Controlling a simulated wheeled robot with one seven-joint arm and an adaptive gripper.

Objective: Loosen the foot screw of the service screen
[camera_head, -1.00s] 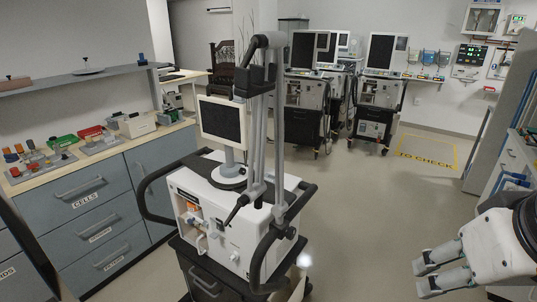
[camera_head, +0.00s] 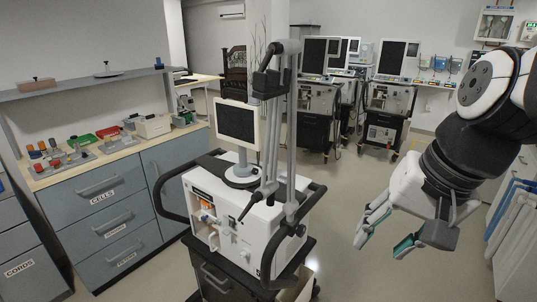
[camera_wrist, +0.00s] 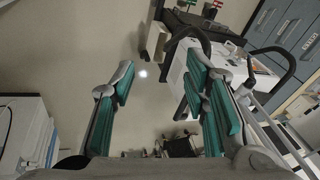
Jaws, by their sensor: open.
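The service screen (camera_head: 237,124) is a dark panel in a pale frame, upright on a short post above the nearest ventilator cart. Its round foot (camera_head: 241,179) rests on the white ventilator body (camera_head: 228,212). I cannot make out the foot screw. My gripper (camera_head: 380,248) is open and empty, to the right of the cart and apart from it, fingers pointing down and left. In the wrist view, my open gripper (camera_wrist: 160,62) has floor between its fingers. The white ventilator body (camera_wrist: 180,72) is partly hidden behind the right-hand finger there.
Black handrails (camera_head: 300,212) and a tall grey post (camera_head: 290,130) stand around the screen. A counter (camera_head: 95,162) with drawers and small parts lies left. More ventilators (camera_head: 388,110) stand behind. Floor between cart and gripper is clear.

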